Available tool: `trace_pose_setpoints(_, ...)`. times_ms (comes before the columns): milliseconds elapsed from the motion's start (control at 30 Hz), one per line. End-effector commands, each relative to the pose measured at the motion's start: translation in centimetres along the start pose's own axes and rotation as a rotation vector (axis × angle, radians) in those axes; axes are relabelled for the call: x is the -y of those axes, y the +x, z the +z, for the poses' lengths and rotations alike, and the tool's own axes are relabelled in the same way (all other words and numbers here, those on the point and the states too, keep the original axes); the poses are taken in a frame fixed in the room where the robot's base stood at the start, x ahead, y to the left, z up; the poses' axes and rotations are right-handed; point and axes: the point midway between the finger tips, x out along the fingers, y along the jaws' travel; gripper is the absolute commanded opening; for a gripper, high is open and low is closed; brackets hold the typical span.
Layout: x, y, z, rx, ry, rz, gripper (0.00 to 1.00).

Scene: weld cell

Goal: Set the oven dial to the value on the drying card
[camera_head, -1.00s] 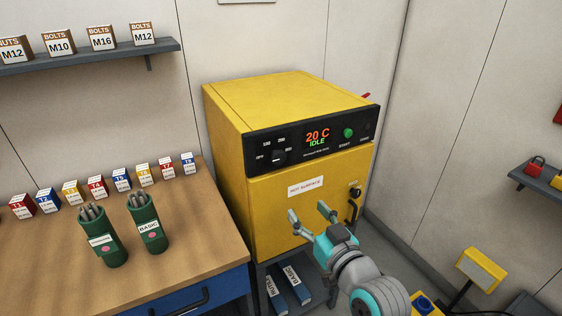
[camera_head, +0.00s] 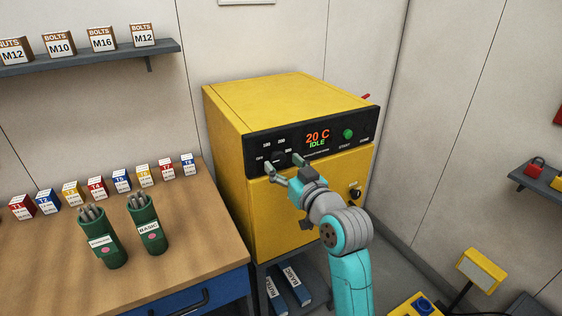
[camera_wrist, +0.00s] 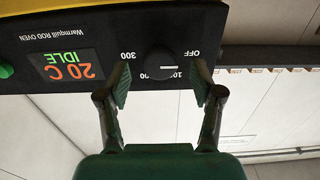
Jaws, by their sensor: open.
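The yellow oven (camera_head: 285,92) has a black panel with a display (camera_head: 317,137) reading 20 C IDLE. Its dark round dial (camera_wrist: 160,62) shows in the wrist view, with OFF, 100 and 300 marks around it. In that view the panel is upside down and the dial's setting is hard to tell. My gripper (camera_head: 283,166) is open in front of the dial. In the wrist view its two fingers (camera_wrist: 160,88) are on either side of the dial; contact is not clear. I see no drying card in these frames.
Two green rod canisters (camera_head: 104,240) (camera_head: 149,228) stand on the wooden bench (camera_head: 185,255) at left, before a row of small T-labelled boxes (camera_head: 97,187). A green start button (camera_head: 348,133) is right of the display.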

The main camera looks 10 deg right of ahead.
Motion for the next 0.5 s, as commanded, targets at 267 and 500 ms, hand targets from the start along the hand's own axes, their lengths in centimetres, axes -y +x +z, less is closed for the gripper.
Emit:
trace_pose_setpoints(267,0.0,2.0,0.0,-0.001,0.000,0.001,0.66)
trace_pose_setpoints(500,0.0,2.1,0.0,-0.001,0.000,0.001,0.66)
